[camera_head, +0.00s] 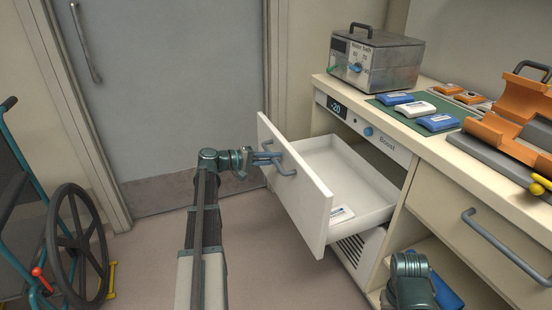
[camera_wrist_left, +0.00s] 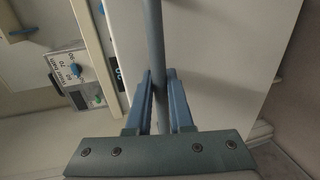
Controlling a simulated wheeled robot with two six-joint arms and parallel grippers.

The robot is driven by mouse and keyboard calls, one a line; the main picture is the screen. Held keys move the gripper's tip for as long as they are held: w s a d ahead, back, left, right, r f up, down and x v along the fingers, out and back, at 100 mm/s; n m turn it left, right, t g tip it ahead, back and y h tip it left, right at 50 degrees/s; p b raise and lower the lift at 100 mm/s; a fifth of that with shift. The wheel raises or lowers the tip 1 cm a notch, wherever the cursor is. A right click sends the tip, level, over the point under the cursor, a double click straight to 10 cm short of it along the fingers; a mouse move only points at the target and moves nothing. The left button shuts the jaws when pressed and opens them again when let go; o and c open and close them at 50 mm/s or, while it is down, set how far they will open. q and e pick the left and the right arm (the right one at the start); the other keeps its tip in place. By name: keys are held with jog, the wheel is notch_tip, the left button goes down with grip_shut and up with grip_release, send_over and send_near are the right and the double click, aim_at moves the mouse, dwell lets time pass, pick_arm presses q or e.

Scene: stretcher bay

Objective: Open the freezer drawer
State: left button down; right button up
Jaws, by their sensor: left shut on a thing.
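The white freezer drawer (camera_head: 296,185) is pulled well out from under the counter, below a panel with a "-20" display (camera_head: 337,107). A small white labelled item (camera_head: 341,214) lies on its floor. My left gripper (camera_head: 266,159) is shut on the grey bar handle (camera_head: 285,168) on the drawer's front. In the left wrist view the blue fingers (camera_wrist_left: 160,100) close around the handle bar (camera_wrist_left: 155,40). My right arm shows only in part at the bottom right of the head view; its fingers are not seen.
A metal water bath (camera_head: 376,58) and blue and white packs (camera_head: 437,122) stand on the counter. An orange holder (camera_head: 510,105) is at the right. A wheelchair (camera_head: 60,240) stands at the left. The floor before the drawer is clear.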

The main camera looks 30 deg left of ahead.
pick_arm(q)
jog(key=c, duration=0.8)
grip_release()
jog(key=p+v, duration=0.2)
jog(key=v, duration=1.1)
jog(key=shift+s+a+p, duration=0.25)
jog(key=shift+s+p, duration=0.05)
jog(key=shift+p, duration=0.1)
